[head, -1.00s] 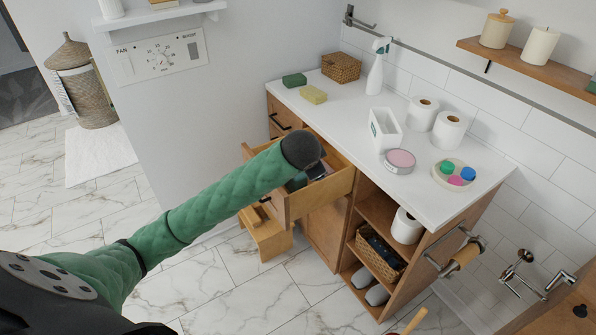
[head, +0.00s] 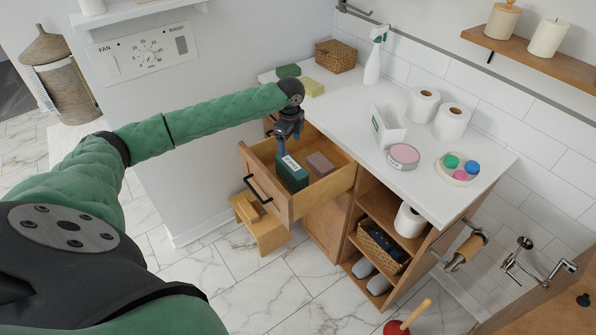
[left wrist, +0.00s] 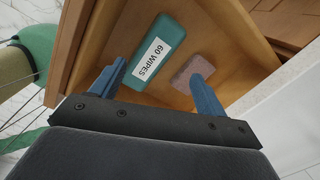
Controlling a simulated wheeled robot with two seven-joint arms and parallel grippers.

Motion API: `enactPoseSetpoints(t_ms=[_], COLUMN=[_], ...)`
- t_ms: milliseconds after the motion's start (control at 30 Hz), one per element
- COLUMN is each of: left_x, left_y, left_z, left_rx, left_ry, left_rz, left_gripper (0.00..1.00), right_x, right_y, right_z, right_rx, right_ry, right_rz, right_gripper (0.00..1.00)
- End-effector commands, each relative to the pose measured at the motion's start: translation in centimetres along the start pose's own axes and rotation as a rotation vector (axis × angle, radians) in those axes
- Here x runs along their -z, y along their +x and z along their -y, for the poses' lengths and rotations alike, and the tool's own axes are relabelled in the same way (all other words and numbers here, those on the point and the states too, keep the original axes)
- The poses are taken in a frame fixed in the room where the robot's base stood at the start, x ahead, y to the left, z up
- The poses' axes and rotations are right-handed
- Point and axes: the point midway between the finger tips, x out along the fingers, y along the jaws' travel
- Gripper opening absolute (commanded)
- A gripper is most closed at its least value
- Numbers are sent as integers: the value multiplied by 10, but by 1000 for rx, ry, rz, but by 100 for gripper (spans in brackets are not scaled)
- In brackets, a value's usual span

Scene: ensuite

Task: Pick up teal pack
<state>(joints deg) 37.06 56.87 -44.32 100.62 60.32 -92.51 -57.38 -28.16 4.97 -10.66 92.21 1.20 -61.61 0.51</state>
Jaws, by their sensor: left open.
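The teal pack (head: 292,172) lies in the open drawer (head: 275,206). In the left wrist view the teal pack (left wrist: 158,52) shows a white label reading "60 WIPES". My left gripper (head: 285,150) is above the drawer, near the back end of the pack, with its fingers pointing down. In the left wrist view the left gripper (left wrist: 157,82) is open and empty, with its blue fingers apart and the pack's near end between them, closer to the left finger. I cannot tell whether the fingers touch the pack. My right gripper is not in view.
A pinkish block (head: 321,164) lies in the drawer to the right of the pack, close to one finger in the left wrist view. The drawer walls surround both. The white counter (head: 345,125) is beside the drawer, and a wooden step stool (head: 262,232) is below.

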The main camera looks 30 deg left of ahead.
Motion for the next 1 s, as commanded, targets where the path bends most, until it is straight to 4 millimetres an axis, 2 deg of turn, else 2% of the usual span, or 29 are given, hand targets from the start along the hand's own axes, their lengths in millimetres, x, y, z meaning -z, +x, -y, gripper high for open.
enactPoseSetpoints(t_ms=[133,300,467,767,1000], left_x=[9,10,10,11,15], left_y=[0,0,5,28,46], left_z=[-6,-7,-7,-8,-11], left_rx=[-33,-28,-28,-27,-28], left_ry=[215,369,408,407,407], left_rz=[-61,-64,-64,-63,-64], left_gripper=[75,75,75,75,75], right_x=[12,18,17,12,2], right_y=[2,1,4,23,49], right_z=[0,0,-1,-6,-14], right_rx=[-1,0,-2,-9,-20], right_ry=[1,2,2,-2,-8], right_rz=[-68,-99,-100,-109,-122], right_gripper=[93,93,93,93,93])
